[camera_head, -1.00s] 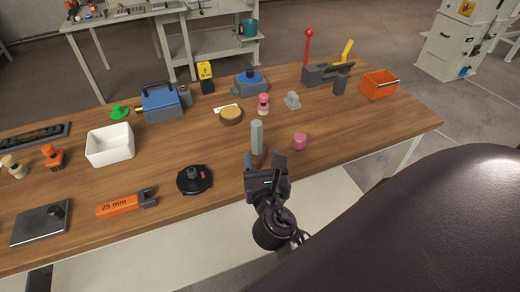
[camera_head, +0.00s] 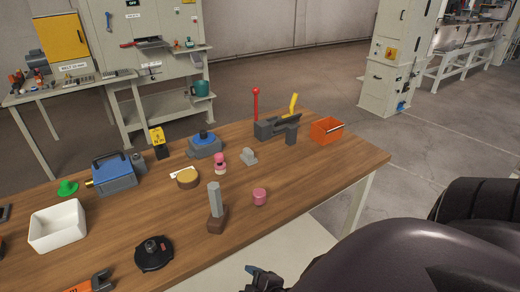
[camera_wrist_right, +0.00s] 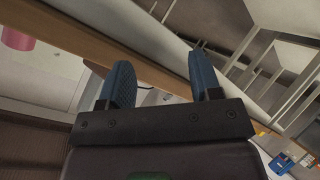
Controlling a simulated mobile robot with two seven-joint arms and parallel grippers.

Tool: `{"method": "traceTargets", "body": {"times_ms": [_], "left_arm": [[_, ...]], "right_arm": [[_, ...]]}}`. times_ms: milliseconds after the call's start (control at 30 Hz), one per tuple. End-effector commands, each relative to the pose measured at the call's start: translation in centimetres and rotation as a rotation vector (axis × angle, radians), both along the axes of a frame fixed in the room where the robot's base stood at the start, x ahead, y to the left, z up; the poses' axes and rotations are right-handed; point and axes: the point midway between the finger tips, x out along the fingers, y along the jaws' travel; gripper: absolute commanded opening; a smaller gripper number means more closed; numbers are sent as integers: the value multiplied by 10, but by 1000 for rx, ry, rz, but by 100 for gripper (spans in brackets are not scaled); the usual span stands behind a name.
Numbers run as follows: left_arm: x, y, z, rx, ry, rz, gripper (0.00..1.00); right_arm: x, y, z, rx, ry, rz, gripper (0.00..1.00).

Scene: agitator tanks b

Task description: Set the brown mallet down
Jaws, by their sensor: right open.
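The brown mallet (camera_head: 217,222) stands on the wooden table near its front edge, head down on the tabletop and grey handle pointing up. My right gripper (camera_wrist_right: 161,76) is open and empty in the right wrist view, with its two blue fingers apart. In the head view the right gripper (camera_head: 264,281) is partly seen at the bottom edge, in front of the table and clear of the mallet. My left gripper is not in view.
A pink cylinder (camera_head: 259,197) stands right of the mallet, and a black round part (camera_head: 154,254) lies to its left. A white bin (camera_head: 58,227), a brown round part (camera_head: 187,179) and an orange bin (camera_head: 327,131) are also on the table (camera_head: 300,180). Bare wood lies around the mallet.

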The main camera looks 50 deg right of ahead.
Motion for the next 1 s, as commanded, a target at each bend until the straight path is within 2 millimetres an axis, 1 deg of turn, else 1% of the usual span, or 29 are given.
{"method": "traceTargets", "body": {"times_ms": [33, 133, 200, 333, 467, 1000], "left_arm": [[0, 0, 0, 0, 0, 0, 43], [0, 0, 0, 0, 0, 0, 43], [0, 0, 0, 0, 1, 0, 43], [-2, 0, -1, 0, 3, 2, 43], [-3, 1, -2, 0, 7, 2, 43], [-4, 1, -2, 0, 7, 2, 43]], "right_arm": [[-7, -2, -7, 125, 3, -51, 58], [-17, -5, -18, 351, 7, -152, 58], [-22, -6, -22, 472, 7, -209, 58], [-28, -7, -27, 606, 9, -275, 58], [-29, -7, -28, 642, 8, -293, 58], [-29, -7, -28, 637, 9, -291, 58]]}}
